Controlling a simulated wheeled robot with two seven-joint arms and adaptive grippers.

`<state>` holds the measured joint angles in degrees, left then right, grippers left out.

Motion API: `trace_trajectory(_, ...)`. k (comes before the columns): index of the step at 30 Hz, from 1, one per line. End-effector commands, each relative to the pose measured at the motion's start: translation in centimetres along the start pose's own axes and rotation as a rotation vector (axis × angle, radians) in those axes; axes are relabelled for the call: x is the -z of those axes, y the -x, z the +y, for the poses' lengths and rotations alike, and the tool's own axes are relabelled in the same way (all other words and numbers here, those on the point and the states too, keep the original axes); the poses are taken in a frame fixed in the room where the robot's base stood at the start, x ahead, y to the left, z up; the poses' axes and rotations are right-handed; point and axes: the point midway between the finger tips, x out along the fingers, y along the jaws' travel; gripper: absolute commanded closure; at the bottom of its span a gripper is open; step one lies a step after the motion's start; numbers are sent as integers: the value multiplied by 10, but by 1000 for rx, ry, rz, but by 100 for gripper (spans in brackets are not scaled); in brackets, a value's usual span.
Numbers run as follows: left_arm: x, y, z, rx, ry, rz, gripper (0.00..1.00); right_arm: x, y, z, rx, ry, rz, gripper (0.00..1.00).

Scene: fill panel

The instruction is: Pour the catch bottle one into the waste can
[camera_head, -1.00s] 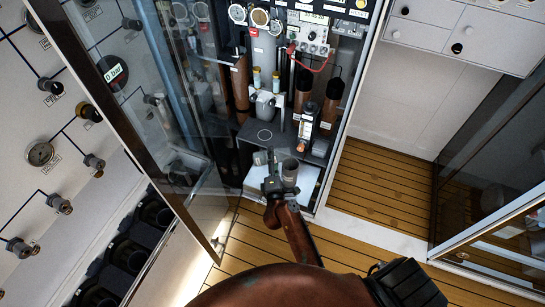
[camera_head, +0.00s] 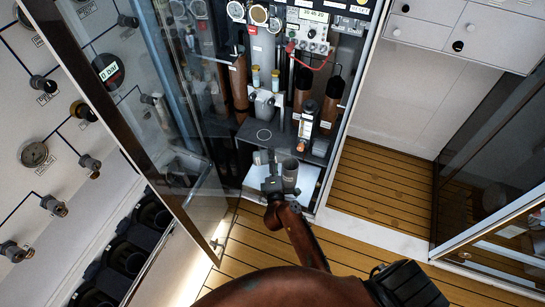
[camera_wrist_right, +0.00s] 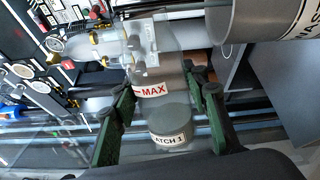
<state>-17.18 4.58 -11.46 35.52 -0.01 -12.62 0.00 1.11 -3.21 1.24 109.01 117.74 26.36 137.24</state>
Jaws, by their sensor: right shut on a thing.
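My right gripper (camera_head: 272,185) is shut on catch bottle one (camera_head: 261,158), low in front of the open cabinet. In the right wrist view the clear bottle (camera_wrist_right: 172,121) sits between the green fingers, with a red "MAX" mark and a "CATCH 1" label. Grey contents or a grey base show at its label end. The waste can (camera_head: 290,168) is a grey cylinder just right of the bottle. Its side and part of its label show at the upper right of the wrist view (camera_wrist_right: 262,22). Any contact between bottle and can is unclear. My left gripper is not in view.
The cabinet holds brown cylinders (camera_head: 332,103), gauges and a small bottle rack (camera_head: 264,103) above a dark shelf (camera_head: 250,135). A glass door (camera_head: 185,140) stands open on the left. Wooden floor (camera_head: 375,185) is clear on the right.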

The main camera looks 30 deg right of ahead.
Motion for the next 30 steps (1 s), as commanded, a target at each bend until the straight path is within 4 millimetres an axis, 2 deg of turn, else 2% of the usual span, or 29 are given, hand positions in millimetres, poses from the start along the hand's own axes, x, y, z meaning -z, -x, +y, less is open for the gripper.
trace_trajectory(30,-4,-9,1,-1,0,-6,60,-2,0,-5,0,-133,-1,83)
